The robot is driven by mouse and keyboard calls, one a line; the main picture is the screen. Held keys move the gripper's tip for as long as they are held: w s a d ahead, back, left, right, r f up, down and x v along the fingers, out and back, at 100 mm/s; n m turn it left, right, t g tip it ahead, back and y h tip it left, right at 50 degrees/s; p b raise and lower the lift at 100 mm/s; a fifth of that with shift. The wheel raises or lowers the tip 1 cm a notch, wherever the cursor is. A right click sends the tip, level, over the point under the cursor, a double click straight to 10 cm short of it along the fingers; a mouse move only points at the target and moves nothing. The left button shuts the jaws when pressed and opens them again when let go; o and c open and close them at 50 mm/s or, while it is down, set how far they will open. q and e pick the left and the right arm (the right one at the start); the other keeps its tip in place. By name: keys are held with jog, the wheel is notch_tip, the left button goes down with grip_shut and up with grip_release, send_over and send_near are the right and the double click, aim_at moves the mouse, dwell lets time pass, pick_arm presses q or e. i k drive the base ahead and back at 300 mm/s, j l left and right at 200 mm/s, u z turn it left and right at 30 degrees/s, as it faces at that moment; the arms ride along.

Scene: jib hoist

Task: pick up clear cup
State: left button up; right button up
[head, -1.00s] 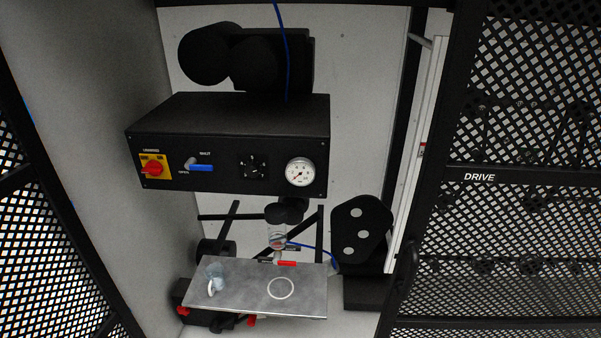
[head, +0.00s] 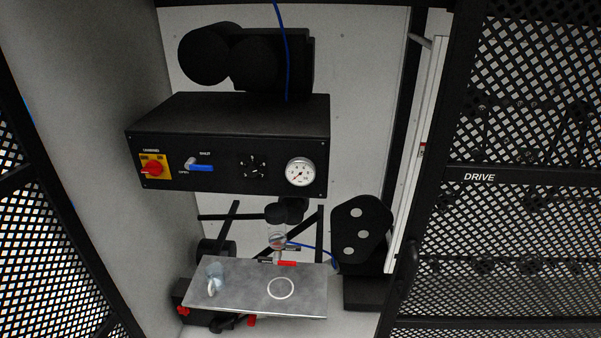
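The clear cup (head: 215,272) stands upright on the left part of the grey metal shelf (head: 250,303). It is see-through with a bluish tint, and a white curved piece, seemingly its handle, shows at its lower front. A white ring (head: 280,288) is marked on the shelf to the right of the cup. Neither of my grippers shows in the head view.
A black control box (head: 230,140) with a red knob, blue lever and gauge (head: 299,172) overhangs behind the shelf. A clear bowl with a red-handled valve (head: 286,263) hangs at the shelf's back edge. Black mesh doors (head: 510,200) stand at both sides.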

aim_at(214, 273)
jog(key=i+j+u, duration=0.1)
jog(key=u, duration=0.3)
jog(key=i+j+u, duration=0.1)
jog(key=u, duration=0.3)
jog(key=i+u, duration=0.1)
jog(key=u, duration=0.3)
jog(key=i+j+u, duration=0.1)
jog(key=u, duration=0.3)
jog(key=i, duration=0.3)
